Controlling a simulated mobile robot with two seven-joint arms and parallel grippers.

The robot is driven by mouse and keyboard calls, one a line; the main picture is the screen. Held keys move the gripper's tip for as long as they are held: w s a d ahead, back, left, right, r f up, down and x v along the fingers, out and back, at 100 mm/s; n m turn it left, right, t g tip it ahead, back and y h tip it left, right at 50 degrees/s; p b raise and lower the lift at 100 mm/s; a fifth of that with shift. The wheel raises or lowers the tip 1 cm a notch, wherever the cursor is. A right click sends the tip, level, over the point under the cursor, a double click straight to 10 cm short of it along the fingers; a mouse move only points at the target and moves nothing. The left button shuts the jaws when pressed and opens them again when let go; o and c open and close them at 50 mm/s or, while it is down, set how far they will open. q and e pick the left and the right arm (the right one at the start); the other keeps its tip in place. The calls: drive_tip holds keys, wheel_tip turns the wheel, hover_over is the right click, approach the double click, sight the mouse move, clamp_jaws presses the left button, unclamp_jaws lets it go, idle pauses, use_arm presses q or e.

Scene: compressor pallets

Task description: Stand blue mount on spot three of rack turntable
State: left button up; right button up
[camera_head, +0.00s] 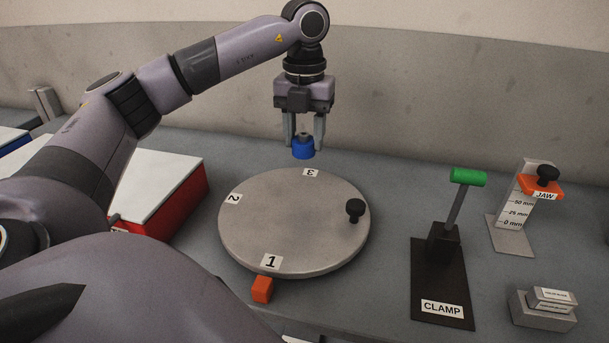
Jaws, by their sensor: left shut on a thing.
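The blue mount (303,151) is a small blue piece with a grey top. My left gripper (304,136) is shut on its top and holds it upright, near the far rim of the turntable in the picture. The turntable (290,225) is a round grey disc with labels 1, 2 and 3 and a black knob (355,208) at its right. The spot three label (311,173) is at the far side, just below the mount in the picture. The exact height of the mount above the surface is hard to tell. My right gripper is not in view.
An orange block (262,289) sits at the turntable's near edge. A clamp (442,285) with a green handle stands to the right. Farther right are an orange jaw on a scale (514,212) and grey blocks (543,311). A red box (180,209) with a white top is left.

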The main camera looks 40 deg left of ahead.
sight(305, 185)
use_arm(q)
wheel_tip(305, 185, down, 8)
drive_tip(key=shift+r, duration=0.2)
drive_tip(key=shift+f, duration=0.1)
drive_tip(key=o, duration=1.1)
drive_tip(key=shift+c, duration=0.2)
drive_tip(key=shift+r, duration=0.5)
wheel_tip(305, 185, up, 10)
drive_tip(key=shift+r+p, duration=0.25)
drive_tip(key=shift+p, duration=0.05)
drive_tip(key=shift+r, duration=0.35)
